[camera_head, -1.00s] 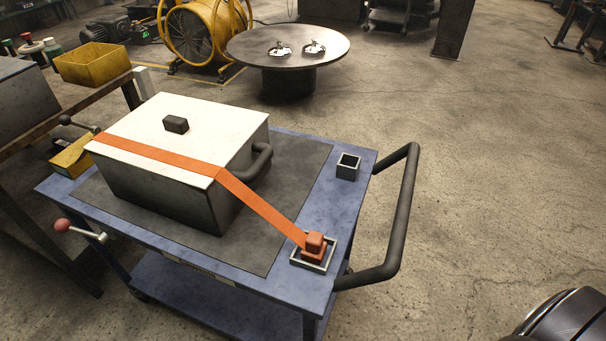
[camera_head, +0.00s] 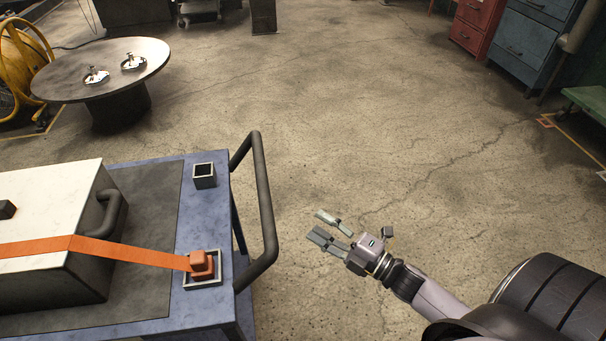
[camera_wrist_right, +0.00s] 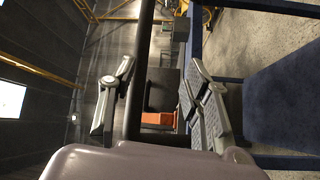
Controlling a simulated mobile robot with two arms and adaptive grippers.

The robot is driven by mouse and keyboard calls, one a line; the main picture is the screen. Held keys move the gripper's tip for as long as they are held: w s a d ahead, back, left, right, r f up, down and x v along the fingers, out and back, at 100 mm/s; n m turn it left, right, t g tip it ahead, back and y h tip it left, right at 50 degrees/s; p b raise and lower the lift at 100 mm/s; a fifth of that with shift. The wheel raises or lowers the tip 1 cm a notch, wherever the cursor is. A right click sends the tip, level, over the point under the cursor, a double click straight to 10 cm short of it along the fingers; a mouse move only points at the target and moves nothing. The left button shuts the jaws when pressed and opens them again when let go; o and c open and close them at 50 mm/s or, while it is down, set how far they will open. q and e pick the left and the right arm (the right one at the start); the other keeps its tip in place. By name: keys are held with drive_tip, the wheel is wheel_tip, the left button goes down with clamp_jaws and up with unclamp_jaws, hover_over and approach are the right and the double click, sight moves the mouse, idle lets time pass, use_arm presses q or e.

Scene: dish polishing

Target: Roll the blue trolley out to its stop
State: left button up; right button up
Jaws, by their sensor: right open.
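The blue trolley (camera_head: 205,225) stands at the left in the head view, its near left part cut off by the frame. Its dark push handle (camera_head: 262,190) is on its right side. My right gripper (camera_head: 322,226) is open and empty over the floor, to the right of the handle and apart from it, fingers pointing at it. In the right wrist view, the handle (camera_wrist_right: 138,70) runs as a dark bar between my open fingers (camera_wrist_right: 158,100). My left gripper is not in view. The trolley's stop cannot be made out.
A white-lidded box (camera_head: 45,205) sits on the trolley under an orange strap (camera_head: 120,250), which ends at an orange block (camera_head: 202,264). A round table (camera_head: 70,75) with two small metal items stands behind. Cabinets (camera_head: 530,35) stand at back right. The floor (camera_head: 370,120) right of the trolley is clear.

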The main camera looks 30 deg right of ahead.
wheel_tip(320, 180, up, 2)
drive_tip(key=n, duration=0.1)
drive_tip(key=p, duration=0.1)
approach(264, 185)
drive_tip(key=x, duration=0.3)
drive_tip(key=f+p+x, duration=0.1)
drive_tip(key=x, duration=0.3)
drive_tip(key=p+x, duration=0.1)
drive_tip(key=x, duration=0.3)
drive_tip(key=shift+w+d+f, duration=0.3)
drive_tip(key=shift+w+d, duration=0.05)
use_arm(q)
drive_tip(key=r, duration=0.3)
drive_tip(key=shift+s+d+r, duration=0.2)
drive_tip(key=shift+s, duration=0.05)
use_arm(e)
drive_tip(key=shift+c, duration=0.3)
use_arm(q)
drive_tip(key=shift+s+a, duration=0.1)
use_arm(e)
clamp_jaws()
